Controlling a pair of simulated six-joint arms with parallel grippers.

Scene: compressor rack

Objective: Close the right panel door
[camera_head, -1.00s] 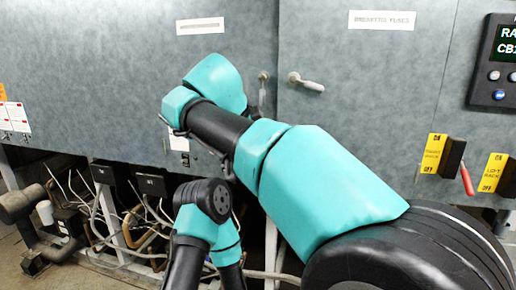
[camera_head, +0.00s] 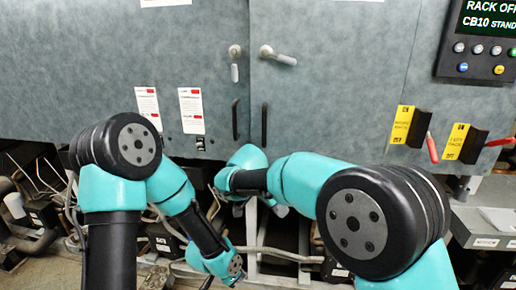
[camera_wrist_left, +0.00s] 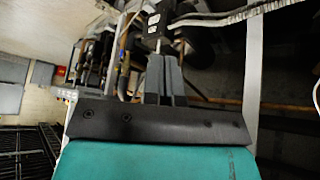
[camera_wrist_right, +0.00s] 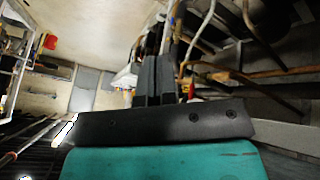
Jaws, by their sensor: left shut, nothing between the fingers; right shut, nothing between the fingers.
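The right panel door (camera_head: 335,110) is a grey panel in the head view and looks flush with the cabinet front. Its lever handle (camera_head: 278,56) lies near horizontal; a black vertical pull (camera_head: 264,123) sits below it. My right gripper (camera_wrist_right: 158,75) is shut and empty in the right wrist view, pointing into the space beneath the cabinet. In the head view its wrist is below the door, and the fingers are mostly hidden. My left gripper (camera_wrist_left: 163,75) is shut and empty in the left wrist view, also low among pipes, apart from the door.
The left door (camera_head: 150,60) has a lever hanging vertically (camera_head: 234,65) and its own black pull (camera_head: 235,120). A display panel (camera_head: 480,45) and red-handled switches (camera_head: 432,147) are at the right. Pipes and cables (camera_head: 35,200) crowd the space below.

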